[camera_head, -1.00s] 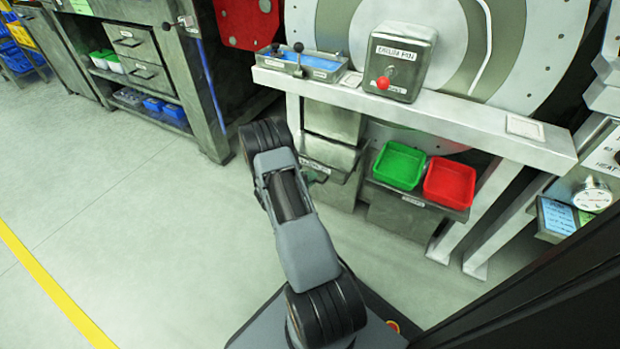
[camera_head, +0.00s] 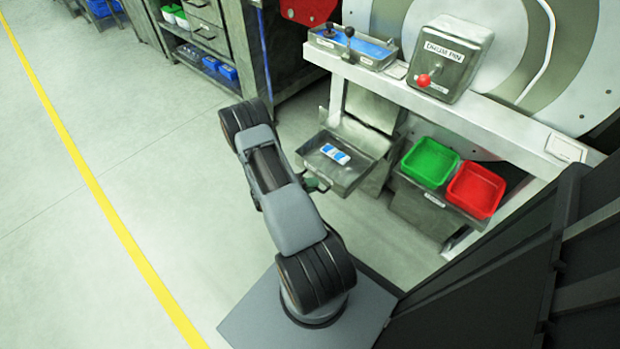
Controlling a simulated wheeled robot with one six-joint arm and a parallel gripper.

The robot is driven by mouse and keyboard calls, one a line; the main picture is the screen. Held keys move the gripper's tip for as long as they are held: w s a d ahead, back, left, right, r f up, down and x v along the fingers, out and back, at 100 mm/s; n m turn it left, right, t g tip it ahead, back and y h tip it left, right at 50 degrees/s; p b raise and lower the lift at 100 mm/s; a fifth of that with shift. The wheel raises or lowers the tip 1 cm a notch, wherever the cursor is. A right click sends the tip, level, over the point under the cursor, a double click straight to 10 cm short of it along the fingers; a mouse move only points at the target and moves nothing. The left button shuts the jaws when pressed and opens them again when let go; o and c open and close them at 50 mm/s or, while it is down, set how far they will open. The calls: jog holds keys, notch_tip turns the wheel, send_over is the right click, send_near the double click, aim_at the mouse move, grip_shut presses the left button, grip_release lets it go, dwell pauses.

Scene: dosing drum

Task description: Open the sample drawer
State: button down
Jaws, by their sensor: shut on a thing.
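The sample drawer (camera_head: 346,175) is a grey metal tray, pulled well out from under the bench below the drum. A small blue and white item (camera_head: 336,154) lies inside it. My gripper (camera_head: 318,184) is at the drawer's front edge, mostly hidden behind my own arm. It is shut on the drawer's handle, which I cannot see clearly.
A green bin (camera_head: 430,162) and a red bin (camera_head: 476,190) stand on a low shelf right of the drawer. A box with a red knob (camera_head: 423,80) and a blue tray with levers (camera_head: 352,46) sit on the bench above. The floor at left is clear.

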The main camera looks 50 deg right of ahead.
jog(key=shift+a, duration=0.25)
jog(key=c, duration=1.2)
grip_release()
jog(key=p+v, duration=0.3)
jog(key=v, duration=1)
jog(key=shift+w+a, duration=0.2)
jog(key=shift+a, duration=0.2)
